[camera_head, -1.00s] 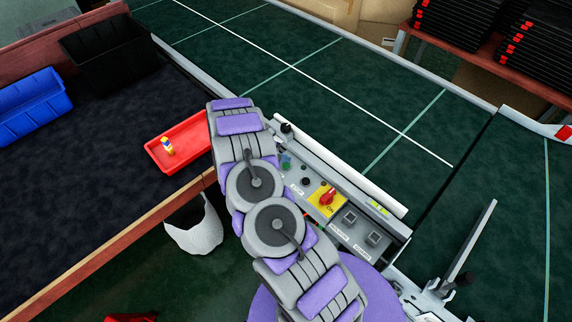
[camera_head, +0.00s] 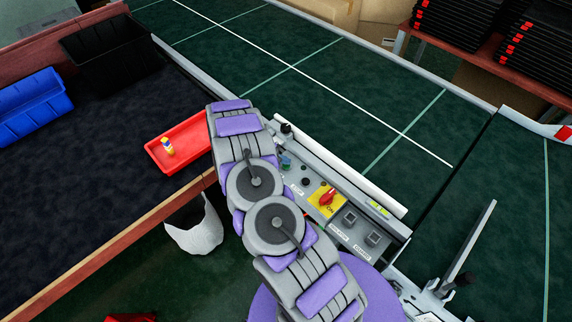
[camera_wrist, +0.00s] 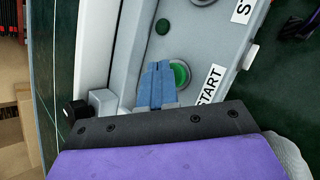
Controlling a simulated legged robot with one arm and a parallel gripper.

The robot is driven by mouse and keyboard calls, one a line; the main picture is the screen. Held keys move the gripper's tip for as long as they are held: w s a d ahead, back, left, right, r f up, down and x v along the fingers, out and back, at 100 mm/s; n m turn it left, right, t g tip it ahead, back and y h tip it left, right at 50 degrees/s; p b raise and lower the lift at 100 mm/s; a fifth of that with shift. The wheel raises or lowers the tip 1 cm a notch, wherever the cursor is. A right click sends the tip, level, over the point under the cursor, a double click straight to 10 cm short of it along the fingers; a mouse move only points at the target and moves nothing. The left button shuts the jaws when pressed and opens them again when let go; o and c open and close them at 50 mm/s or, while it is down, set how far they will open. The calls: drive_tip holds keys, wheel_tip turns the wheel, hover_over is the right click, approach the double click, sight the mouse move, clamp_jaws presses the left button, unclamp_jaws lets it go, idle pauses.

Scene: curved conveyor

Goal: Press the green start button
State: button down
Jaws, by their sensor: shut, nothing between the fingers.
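The green start button (camera_wrist: 182,73) sits in a pale ring on the grey control panel (camera_wrist: 215,45), beside a START label (camera_wrist: 209,88). My gripper (camera_wrist: 158,72) has its blue fingers together and empty. In the wrist view the fingers overlap the left part of the button; I cannot tell whether they touch it. In the head view my arm covers part of the panel (camera_head: 358,233), and the blue fingertips (camera_head: 286,162) show just past the arm. The button is not clear in that view.
A red rotary switch (camera_head: 327,198) on a yellow plate and two square buttons lie further along the panel. A small dark green round part (camera_wrist: 162,27) is near the start button. The green conveyor (camera_head: 330,85) runs behind. A red tray (camera_head: 185,143) lies left of my arm.

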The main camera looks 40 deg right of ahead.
sight(284, 166)
drive_tip(key=shift+f, duration=0.45)
idle(0.7)
drive_tip(key=shift+r, duration=0.15)
drive_tip(key=shift+r+p, duration=0.45)
drive_tip(key=shift+r, duration=0.3)
drive_tip(key=shift+r+p, duration=0.9)
drive_tip(key=shift+r, duration=1.55)
